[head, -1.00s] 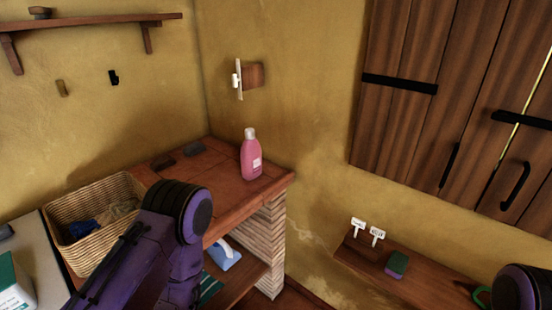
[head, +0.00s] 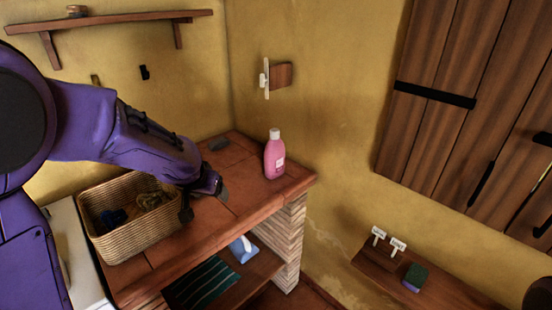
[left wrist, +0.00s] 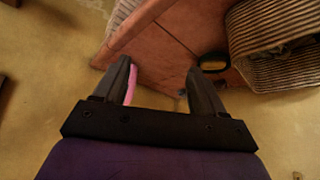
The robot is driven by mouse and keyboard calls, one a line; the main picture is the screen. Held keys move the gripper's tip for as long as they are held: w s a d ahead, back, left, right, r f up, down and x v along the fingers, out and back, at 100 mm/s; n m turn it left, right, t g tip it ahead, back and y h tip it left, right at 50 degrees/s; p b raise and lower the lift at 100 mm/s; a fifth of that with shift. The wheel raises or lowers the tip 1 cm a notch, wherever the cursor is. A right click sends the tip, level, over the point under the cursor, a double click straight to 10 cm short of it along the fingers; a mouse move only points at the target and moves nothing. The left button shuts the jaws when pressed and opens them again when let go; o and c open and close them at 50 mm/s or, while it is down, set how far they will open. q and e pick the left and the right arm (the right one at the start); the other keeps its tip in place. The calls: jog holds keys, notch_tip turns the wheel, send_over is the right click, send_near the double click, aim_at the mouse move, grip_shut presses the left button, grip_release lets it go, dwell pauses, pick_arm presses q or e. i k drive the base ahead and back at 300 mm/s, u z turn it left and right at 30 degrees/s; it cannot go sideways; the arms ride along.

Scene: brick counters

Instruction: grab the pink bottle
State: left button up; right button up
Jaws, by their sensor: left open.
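The pink bottle (head: 274,158) with a pale cap stands upright near the right end of the tiled brick counter (head: 245,203) in the head view. My left gripper (head: 205,203) is over the counter, left of the bottle and beside the basket, apart from the bottle. In the left wrist view my left gripper (left wrist: 159,74) is open, with nothing held between its fingers. A pink strip of the bottle (left wrist: 132,84) shows along the inner side of the left finger there; the finger hides part of it. My right gripper is not in view.
A wicker basket (head: 137,243) with cloths stands left of my gripper; it also shows in the left wrist view (left wrist: 285,75). A dark grey object (head: 219,144) lies at the back of the counter. A sponge (head: 414,278) lies on the lower right shelf. Counter between gripper and bottle is clear.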

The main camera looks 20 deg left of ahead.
aim_at(274, 153)
jog(key=i, duration=0.95)
